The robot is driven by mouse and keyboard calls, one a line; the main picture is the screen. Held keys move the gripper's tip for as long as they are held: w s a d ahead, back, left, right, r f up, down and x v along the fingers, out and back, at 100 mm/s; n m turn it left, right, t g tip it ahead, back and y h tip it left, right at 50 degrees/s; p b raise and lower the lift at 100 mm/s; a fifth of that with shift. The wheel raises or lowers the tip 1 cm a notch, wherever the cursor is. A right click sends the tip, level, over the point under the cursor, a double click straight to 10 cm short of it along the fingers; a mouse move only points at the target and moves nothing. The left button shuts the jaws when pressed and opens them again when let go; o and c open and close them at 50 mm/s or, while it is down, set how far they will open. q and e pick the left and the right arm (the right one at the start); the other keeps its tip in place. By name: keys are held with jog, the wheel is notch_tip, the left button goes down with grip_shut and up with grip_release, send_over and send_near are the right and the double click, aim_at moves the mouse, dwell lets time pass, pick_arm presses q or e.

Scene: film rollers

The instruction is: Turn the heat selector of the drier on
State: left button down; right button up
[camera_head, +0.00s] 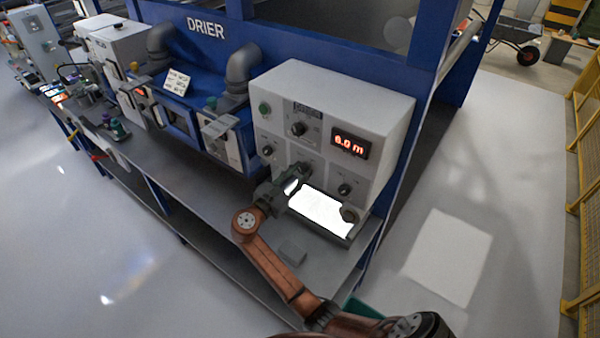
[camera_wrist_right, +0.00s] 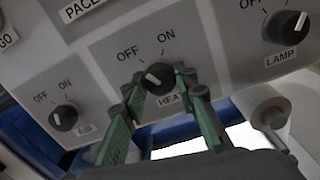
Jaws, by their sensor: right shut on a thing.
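The grey-white drier control box (camera_head: 335,95) stands on the bench with several dark knobs on its front. The heat selector (camera_wrist_right: 160,78) is a dark round knob with a white mark, under the words OFF and ON in the right wrist view. Its mark sits on the left side, nearer OFF. My right gripper (camera_wrist_right: 160,76) has its two green fingers on either side of this knob, shut on it. In the head view my right gripper (camera_head: 295,178) reaches the lower middle of the box and partly covers the knob. My left gripper is not in view.
The lamp knob (camera_wrist_right: 287,26) is to the right, its mark toward ON. Another OFF/ON knob (camera_wrist_right: 63,118) is to the left. A bright lit panel (camera_head: 320,212) lies just below the box front, close to my gripper. A red display (camera_head: 350,145) is above right.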

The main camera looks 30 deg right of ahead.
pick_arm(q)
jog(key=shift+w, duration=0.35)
pick_arm(e)
jog(key=shift+m, duration=0.3)
jog(key=m+b, duration=0.1)
jog(key=m, duration=0.3)
jog(key=shift+f, duration=0.1)
jog(key=m+b, duration=0.1)
jog(key=m, duration=0.3)
jog(key=shift+b, duration=0.3)
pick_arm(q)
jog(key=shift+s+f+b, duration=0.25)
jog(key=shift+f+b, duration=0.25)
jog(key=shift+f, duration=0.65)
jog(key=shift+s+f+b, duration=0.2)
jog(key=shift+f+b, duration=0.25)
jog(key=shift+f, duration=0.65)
pick_arm(e)
jog(key=shift+m, duration=1.7)
jog(key=o, duration=1.2)
jog(key=shift+c, duration=0.2)
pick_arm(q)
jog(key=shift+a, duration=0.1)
pick_arm(e)
jog(key=shift+a, duration=0.1)
